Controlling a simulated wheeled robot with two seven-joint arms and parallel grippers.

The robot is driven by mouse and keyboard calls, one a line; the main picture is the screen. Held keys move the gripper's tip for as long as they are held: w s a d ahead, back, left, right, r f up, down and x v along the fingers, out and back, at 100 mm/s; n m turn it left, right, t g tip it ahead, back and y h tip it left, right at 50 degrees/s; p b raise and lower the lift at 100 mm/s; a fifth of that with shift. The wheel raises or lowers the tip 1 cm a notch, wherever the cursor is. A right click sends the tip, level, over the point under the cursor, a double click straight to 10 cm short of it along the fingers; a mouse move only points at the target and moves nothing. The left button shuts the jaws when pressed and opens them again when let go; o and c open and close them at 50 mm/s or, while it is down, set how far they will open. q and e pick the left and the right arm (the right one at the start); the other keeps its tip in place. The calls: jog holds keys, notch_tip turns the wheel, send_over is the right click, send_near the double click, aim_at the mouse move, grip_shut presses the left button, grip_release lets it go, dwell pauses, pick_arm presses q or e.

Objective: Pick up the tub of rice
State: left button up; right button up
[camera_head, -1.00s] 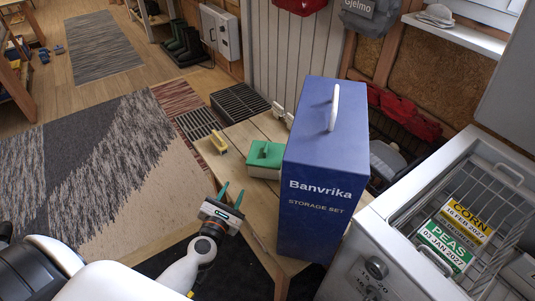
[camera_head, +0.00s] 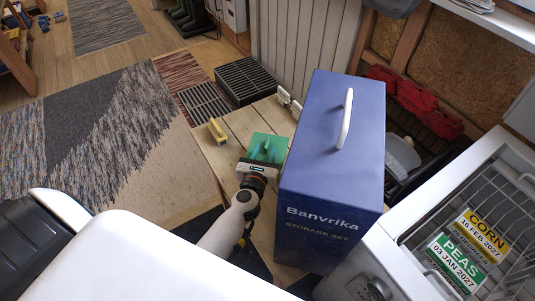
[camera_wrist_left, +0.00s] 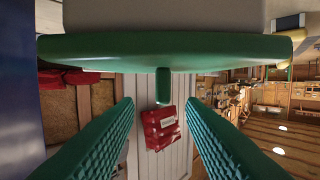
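A tub with a green lid (camera_head: 281,144) stands on the wooden table, just left of the tall blue box. I see no rice label on it. My left gripper (camera_head: 262,155) reaches over the lid, and its green fingers are hard to tell from the lid. In the left wrist view the lid (camera_wrist_left: 100,50) and part of the pale tub body (camera_wrist_left: 165,15) fill the top. A small green knob (camera_wrist_left: 163,85) sticks out from the lid. My left gripper (camera_wrist_left: 160,104) is open, its fingers on either side of the knob with gaps. My right gripper is not in view.
The blue Banvrika box (camera_head: 330,165) stands close to the right of the tub and my left gripper. A yellow-handled brush (camera_head: 217,130) lies to the left on the table (camera_head: 240,123). An open freezer (camera_head: 400,262) with peas and corn packs is at the right.

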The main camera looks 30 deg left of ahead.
aim_at(266, 147)
pick_arm(q)
jog(key=x, duration=0.5)
jog(key=shift+s+a+f+b, duration=0.1)
jog(key=shift+f+b, duration=0.15)
jog(key=shift+b, duration=0.1)
grip_shut()
dwell(0.9)
jog(key=shift+r, duration=0.1)
